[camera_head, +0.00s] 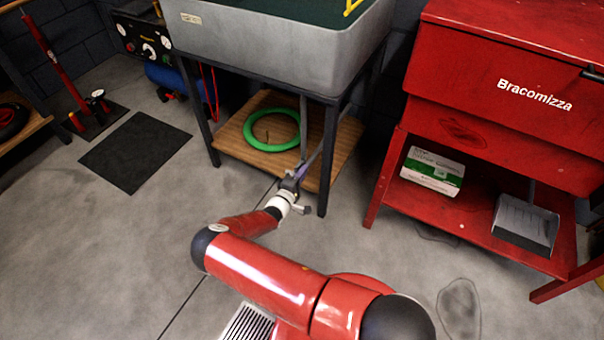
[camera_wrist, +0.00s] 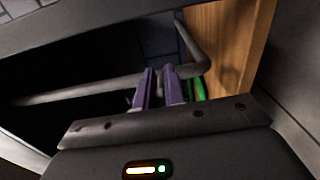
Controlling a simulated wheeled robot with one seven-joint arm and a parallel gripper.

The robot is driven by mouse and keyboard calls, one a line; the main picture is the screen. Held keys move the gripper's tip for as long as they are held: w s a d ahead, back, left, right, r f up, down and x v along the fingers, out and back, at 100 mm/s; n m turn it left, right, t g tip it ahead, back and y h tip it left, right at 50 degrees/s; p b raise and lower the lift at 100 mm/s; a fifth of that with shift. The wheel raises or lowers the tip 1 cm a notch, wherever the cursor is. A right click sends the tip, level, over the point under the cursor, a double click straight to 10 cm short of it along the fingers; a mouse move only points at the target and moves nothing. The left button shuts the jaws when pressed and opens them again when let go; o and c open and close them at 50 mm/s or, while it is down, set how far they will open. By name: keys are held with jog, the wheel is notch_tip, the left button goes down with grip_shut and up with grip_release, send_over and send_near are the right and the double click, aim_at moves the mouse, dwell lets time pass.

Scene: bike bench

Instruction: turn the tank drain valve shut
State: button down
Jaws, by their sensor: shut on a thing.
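The grey tank (camera_head: 275,42) stands on a dark frame at the top middle of the head view. A grey drain pipe (camera_head: 329,130) comes down below it; a grey pipe (camera_wrist: 85,90) also crosses the wrist view and bends at the right. My gripper (camera_head: 303,170) is at the pipe's lower part, in front of the wooden shelf. In the wrist view its purple fingers (camera_wrist: 160,82) are close together at the pipe, shut on a small grey part between them, the drain valve handle. The fingers hide most of the handle, so its angle cannot be told.
A green ring (camera_head: 249,129) lies on the wooden shelf (camera_head: 235,135) under the tank. A frame leg (camera_head: 325,170) stands close to the right of my gripper. A red cabinet (camera_head: 480,120) is at the right. The floor at the left is mostly clear, with a black mat (camera_head: 135,152).

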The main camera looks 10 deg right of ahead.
jog(key=c, duration=1.5)
grip_release()
jog(key=v, duration=0.8)
